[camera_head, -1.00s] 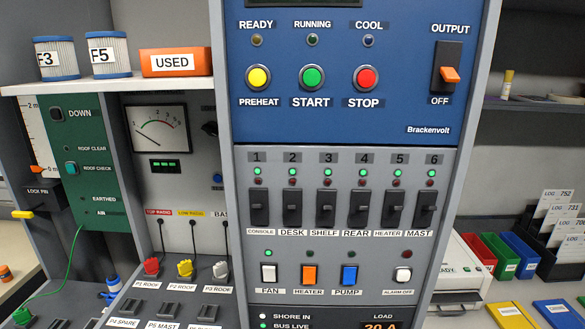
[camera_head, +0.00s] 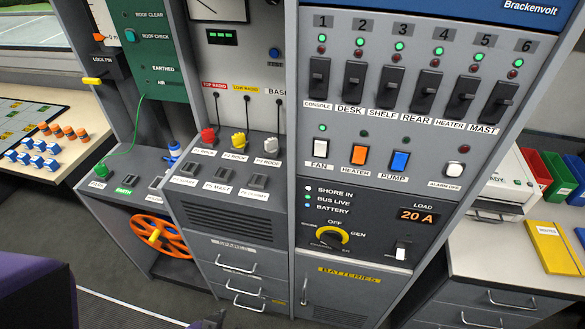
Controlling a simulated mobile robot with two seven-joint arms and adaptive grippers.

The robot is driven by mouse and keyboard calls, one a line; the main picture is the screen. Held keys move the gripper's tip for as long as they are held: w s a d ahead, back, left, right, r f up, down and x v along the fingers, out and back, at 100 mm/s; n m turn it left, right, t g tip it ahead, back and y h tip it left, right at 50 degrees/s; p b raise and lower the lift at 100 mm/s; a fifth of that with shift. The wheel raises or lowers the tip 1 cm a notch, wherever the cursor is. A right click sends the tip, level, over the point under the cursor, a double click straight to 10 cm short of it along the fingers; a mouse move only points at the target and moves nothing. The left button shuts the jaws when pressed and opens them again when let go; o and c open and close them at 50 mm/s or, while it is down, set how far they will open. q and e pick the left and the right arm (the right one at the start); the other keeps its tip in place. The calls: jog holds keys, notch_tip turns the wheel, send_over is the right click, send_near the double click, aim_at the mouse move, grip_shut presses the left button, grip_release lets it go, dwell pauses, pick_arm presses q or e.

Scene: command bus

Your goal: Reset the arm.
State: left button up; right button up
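Neither of my arms nor grippers can be made out in the head view. The grey switch panel (camera_head: 388,207) fills the middle, with a row of numbered black switches under green lamps. Below it are the white fan switch (camera_head: 320,148), the orange heater switch (camera_head: 360,155), the blue pump switch (camera_head: 400,161) and the white alarm switch (camera_head: 453,170). At the left, red, yellow and white plugs sit in the roof sockets.
An orange handwheel (camera_head: 160,236) is low at the left. A purple seat-like shape (camera_head: 40,290) fills the bottom left corner. A counter (camera_head: 490,258) with coloured trays and folders is at the right. Small blue and orange pieces stand on the left desk (camera_head: 40,185).

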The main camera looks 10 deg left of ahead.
pick_arm(q)
jog(key=f+t, duration=0.1)
jog(key=d+f, duration=0.1)
jog(key=w+d+f+t, duration=0.1)
jog(key=shift+f+t, duration=0.3)
jog(key=shift+f, duration=0.1)
grip_shut()
jog(key=shift+w, duration=0.1)
dwell(1.0)
